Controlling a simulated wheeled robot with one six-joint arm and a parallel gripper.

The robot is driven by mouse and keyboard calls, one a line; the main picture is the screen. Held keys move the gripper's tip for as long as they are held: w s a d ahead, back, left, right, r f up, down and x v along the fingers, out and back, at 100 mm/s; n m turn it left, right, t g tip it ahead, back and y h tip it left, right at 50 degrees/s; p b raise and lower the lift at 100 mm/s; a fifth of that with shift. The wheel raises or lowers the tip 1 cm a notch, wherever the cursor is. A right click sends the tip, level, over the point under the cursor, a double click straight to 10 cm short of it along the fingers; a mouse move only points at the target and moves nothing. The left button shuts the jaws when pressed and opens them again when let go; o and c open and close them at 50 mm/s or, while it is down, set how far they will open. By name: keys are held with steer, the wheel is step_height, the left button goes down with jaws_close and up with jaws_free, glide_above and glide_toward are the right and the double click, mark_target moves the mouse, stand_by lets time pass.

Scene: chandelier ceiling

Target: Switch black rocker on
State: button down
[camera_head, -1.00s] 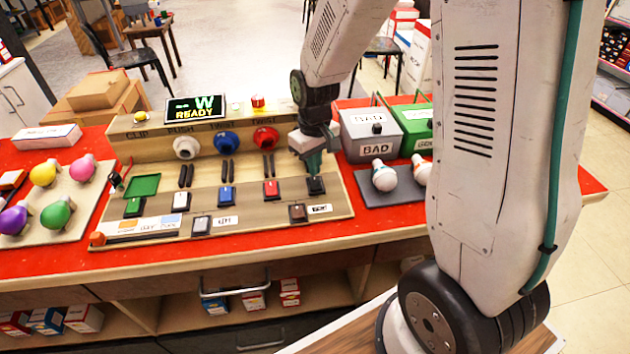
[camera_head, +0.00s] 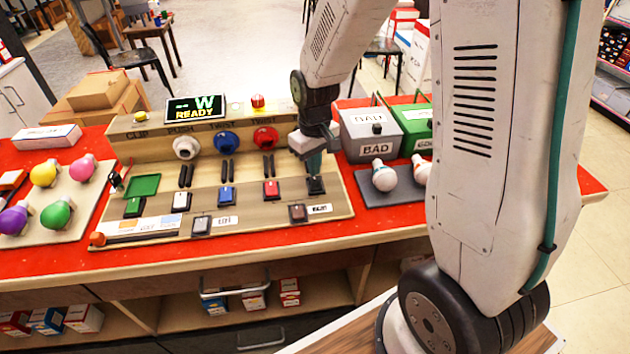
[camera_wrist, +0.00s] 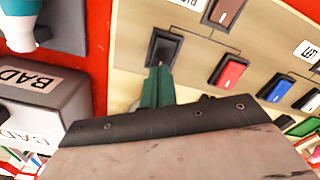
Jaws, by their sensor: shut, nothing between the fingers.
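The black rocker (camera_head: 316,187) is at the right end of the row of rockers on the wooden test panel (camera_head: 250,210). It also shows in the wrist view (camera_wrist: 163,50). My gripper (camera_head: 314,172) is shut and empty, pointing down at the rocker. In the wrist view its green fingertips (camera_wrist: 158,72) are together at the rocker's near edge and overlap it. I cannot tell whether they touch or press it, nor which way the rocker is tipped.
A red rocker (camera_head: 271,190) and a blue rocker (camera_head: 227,197) lie left of it, and a brown rocker (camera_head: 297,213) in front. A grey BAD bin (camera_head: 375,150) and bulbs on a dark tray (camera_head: 400,193) stand close on the right. The screen (camera_head: 195,107) reads READY.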

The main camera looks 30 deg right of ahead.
mark_target(321, 193)
steer(key=shift+f, duration=0.9)
steer(key=shift+r, duration=3.55)
steer(key=s+r, duration=0.5)
steer(key=s, duration=0.3)
steer(key=s+a+r+m+t, duration=0.1)
steer(key=s+r, duration=0.4)
steer(key=s, duration=0.3)
steer(key=s+r+m, duration=0.1)
steer(key=s+r, duration=0.4)
steer(key=s, duration=0.3)
steer(key=shift+a, duration=0.25)
